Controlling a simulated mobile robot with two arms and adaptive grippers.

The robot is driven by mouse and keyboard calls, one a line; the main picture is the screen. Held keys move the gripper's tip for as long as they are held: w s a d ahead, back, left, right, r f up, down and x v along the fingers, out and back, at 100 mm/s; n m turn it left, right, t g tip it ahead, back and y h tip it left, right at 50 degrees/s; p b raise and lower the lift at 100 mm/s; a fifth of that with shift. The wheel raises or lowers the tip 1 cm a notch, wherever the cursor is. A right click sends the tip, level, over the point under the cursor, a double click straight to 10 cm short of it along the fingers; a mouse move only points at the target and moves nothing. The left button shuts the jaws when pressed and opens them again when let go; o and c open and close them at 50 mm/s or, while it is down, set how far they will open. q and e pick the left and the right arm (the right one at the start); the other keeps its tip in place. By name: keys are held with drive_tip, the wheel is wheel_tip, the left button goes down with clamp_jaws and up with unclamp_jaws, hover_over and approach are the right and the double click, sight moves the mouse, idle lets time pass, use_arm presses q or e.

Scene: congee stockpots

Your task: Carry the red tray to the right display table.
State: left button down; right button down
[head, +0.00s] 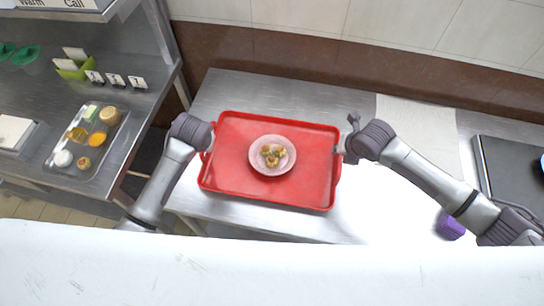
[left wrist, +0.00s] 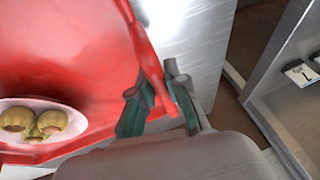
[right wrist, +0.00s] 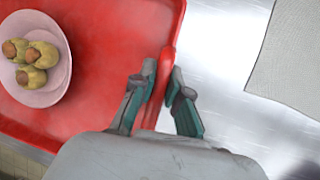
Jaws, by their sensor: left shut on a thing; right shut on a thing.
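The red tray (head: 235,170) is in the middle of the head view, over the steel table. A pinkish plate (head: 258,168) with several small yellow-brown food pieces (head: 273,155) stands on it. My left gripper (head: 208,150) is shut on the tray's left rim; in the left wrist view its fingers (left wrist: 160,95) straddle the red rim. My right gripper (head: 340,150) is shut on the tray's right rim; the right wrist view shows its fingers (right wrist: 160,95) on both sides of that rim. I cannot tell whether the tray touches the table.
The steel table (head: 290,92) has a pale cloth (head: 415,115) and a dark appliance (head: 510,170) at right. A purple object (head: 450,226) is near the right arm. A left counter holds a food tray (head: 62,168) and number cards (head: 115,80). A tiled wall stands behind.

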use_arm(q)
drive_tip(key=shift+r, duration=0.1)
use_arm(e)
drive_tip(key=shift+r, duration=0.15)
